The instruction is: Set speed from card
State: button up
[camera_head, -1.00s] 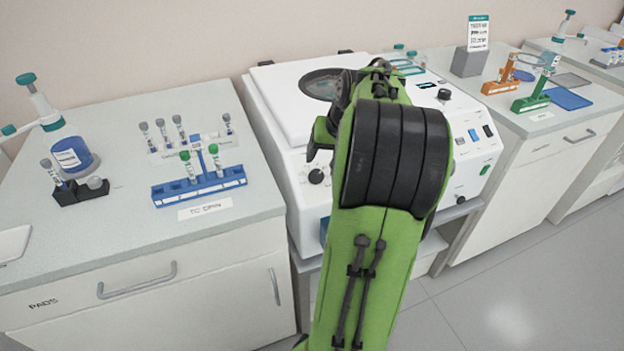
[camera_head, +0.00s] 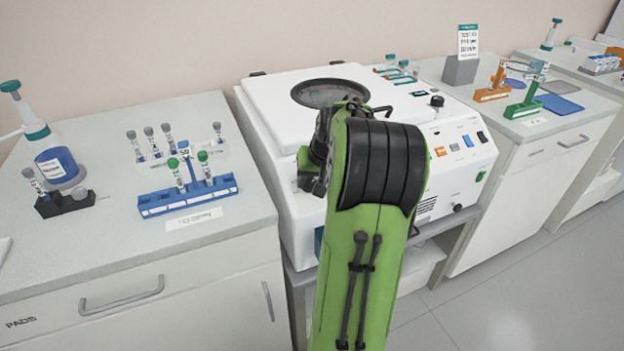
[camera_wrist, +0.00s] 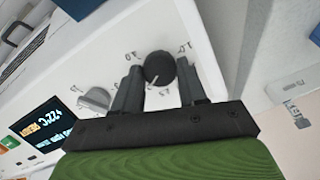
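The white centrifuge (camera_head: 285,115) stands between two counters, its lid with a round window shut. In the wrist view a dark round knob (camera_wrist: 158,66) with a pale pointer line sits on its panel, with small marks around it. My gripper (camera_wrist: 159,72) is open, its fingertips on either side of the knob; I cannot tell whether they touch it. A grey knob (camera_wrist: 95,98) and a lit display (camera_wrist: 47,125) are at the left; the display's digits are tilted and hard to read. The card (camera_head: 468,41) stands on a grey block, its print too small to read.
Blue tube racks (camera_head: 188,197) and a bottle (camera_head: 55,165) stand on the left counter. An orange rack (camera_head: 492,92) and a green rack (camera_head: 523,108) stand on the right counter. My green arm hides part of the centrifuge's front. Floor is clear at right.

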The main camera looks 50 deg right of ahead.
jog(key=shift+c, duration=1)
jog(key=shift+r+m+p, duration=0.1)
jog(key=shift+m+p, duration=0.3)
jog(key=shift+p, duration=0.05)
jog(key=shift+s+m+p, duration=0.1)
jog(key=shift+m+p, duration=0.8)
jog(key=shift+p, duration=0.05)
jog(key=shift+s+d+m+t+y+p, duration=0.1)
jog(key=shift+m+t+y+p, duration=0.35)
jog(key=shift+m+p, duration=1.7)
jog(key=shift+m+t, duration=0.25)
jog(key=shift+m, duration=0.1)
jog(key=o, duration=1.1)
jog(key=shift+c, duration=0.2)
